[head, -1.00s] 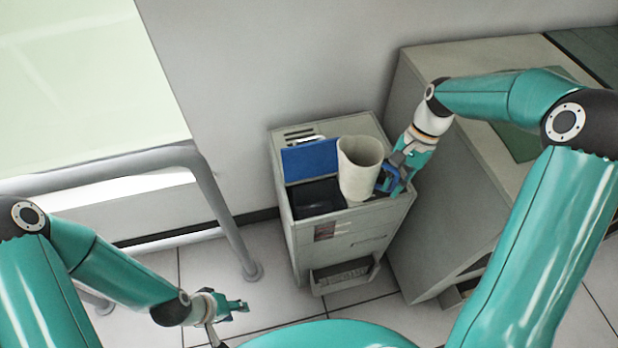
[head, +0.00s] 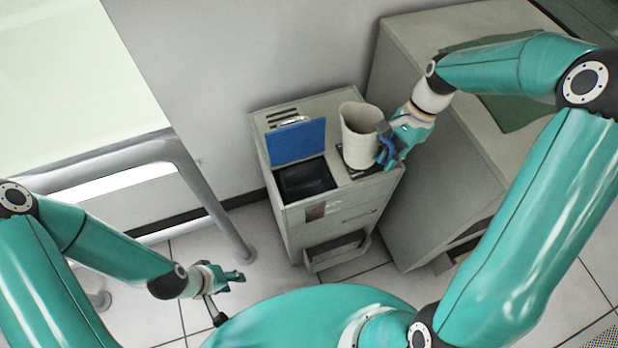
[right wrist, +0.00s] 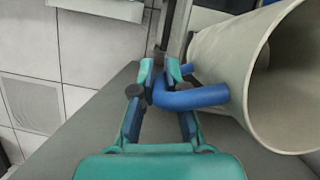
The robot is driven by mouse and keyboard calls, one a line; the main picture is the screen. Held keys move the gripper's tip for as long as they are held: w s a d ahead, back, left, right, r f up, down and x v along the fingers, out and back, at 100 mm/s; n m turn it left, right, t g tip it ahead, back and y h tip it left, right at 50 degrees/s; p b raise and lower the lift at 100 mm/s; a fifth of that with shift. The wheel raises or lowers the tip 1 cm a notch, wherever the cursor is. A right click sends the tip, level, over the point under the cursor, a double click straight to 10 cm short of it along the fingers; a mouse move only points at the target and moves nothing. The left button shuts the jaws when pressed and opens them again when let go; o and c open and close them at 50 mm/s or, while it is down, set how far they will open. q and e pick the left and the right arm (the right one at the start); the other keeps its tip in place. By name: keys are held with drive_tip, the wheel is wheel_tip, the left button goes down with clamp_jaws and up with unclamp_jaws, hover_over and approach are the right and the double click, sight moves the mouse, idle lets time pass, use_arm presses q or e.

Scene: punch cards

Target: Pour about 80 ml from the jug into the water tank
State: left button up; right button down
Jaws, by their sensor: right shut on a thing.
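The jug (head: 360,137) is a cream cylinder with a blue handle (right wrist: 195,98). In the head view it is at the right part of the machine's top, close to upright; I cannot tell whether it touches the top. My right gripper (head: 388,150) is shut on the blue handle, which also shows between its fingers in the right wrist view (right wrist: 161,85). The water tank (head: 305,180) is a dark opening in the machine's top, left of the jug, with its blue lid (head: 297,142) raised behind it. My left gripper (head: 238,276) is empty, low at the left; its jaws are too small to judge.
The grey machine (head: 340,217) stands on the tiled floor against the wall, with an open tray low on its front. A larger grey cabinet (head: 400,215) stands to its right. A pale table with a metal frame (head: 205,195) is at the left.

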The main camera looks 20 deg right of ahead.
sight(366, 138)
drive_tip(key=a+r+m+h, duration=0.1)
drive_tip(key=h, duration=0.2)
drive_tip(key=w+a+r+m+h, duration=0.1)
drive_tip(key=a+h, duration=0.1)
drive_tip(key=h, duration=0.1)
drive_tip(key=a+m+h, duration=0.1)
drive_tip(key=h, duration=0.2)
drive_tip(key=shift+w+a+r, duration=0.15)
drive_tip(key=shift+w+r, duration=0.1)
drive_tip(key=shift+r, duration=0.15)
drive_tip(key=shift+w+r+m+t+h, duration=0.15)
drive_tip(key=shift+w+m+t+h, duration=0.15)
drive_tip(key=shift+m+t, duration=0.1)
drive_tip(key=shift+w+r+m+h+b, duration=0.1)
drive_tip(key=shift+w+m+h+b, duration=0.25)
drive_tip(key=shift+w, duration=0.35)
drive_tip(key=shift+w+r+t+h+b, duration=0.2)
drive_tip(key=shift+w+t+h, duration=0.15)
drive_tip(key=shift+w, duration=0.3)
drive_tip(key=shift+w+r+t+h+b, duration=0.2)
drive_tip(key=shift+w+t+h, duration=0.1)
drive_tip(key=shift+w, duration=0.35)
